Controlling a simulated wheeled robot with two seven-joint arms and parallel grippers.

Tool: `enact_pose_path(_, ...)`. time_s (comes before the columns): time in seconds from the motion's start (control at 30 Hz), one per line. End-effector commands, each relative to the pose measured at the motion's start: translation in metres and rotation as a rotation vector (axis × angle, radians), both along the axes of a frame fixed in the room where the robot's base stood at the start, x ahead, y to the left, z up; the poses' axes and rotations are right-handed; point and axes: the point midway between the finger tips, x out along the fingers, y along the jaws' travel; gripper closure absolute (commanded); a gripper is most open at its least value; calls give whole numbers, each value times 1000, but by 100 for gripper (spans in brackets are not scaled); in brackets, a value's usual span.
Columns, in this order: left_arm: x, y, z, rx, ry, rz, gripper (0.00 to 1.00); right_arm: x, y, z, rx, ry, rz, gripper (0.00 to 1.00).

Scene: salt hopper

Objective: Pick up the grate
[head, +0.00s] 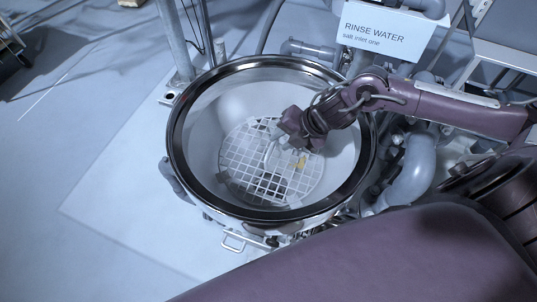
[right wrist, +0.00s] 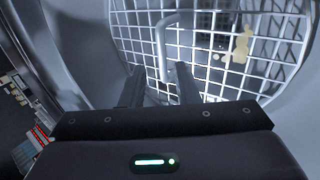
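The grate (head: 255,180) is a round white wire mesh low inside the hopper (head: 182,170). It fills much of the right wrist view (right wrist: 210,40). A bent rod handle (right wrist: 160,42) stands on it, and its lower end shows between my fingers. My right gripper (head: 281,142) reaches down into the hopper over the grate. In the right wrist view its two dark fingers (right wrist: 160,76) are apart, one on each side of the handle's end. I cannot tell whether either finger touches the handle. My left gripper is not in view.
Yellowish lumps (right wrist: 241,46) lie on or under the mesh. A "RINSE WATER" sign (head: 385,32), pipes (head: 415,170) and a post (head: 175,40) crowd the hopper. The floor (head: 80,120) to the left is mostly clear.

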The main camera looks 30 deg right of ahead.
Motion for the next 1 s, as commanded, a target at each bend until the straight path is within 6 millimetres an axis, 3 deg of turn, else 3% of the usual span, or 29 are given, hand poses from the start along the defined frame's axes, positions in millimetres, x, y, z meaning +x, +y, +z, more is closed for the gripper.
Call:
enact_pose_path(0.27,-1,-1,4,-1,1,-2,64,10,8,-17,3,2,0,72)
enact_pose_path(0.53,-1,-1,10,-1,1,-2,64,27,16,-49,1,1,0,72)
enact_pose_path(0.83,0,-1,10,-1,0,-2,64,30,18,-55,-2,-1,1,72)
enact_pose_path(1.0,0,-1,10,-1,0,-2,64,30,18,-55,-1,0,2,92)
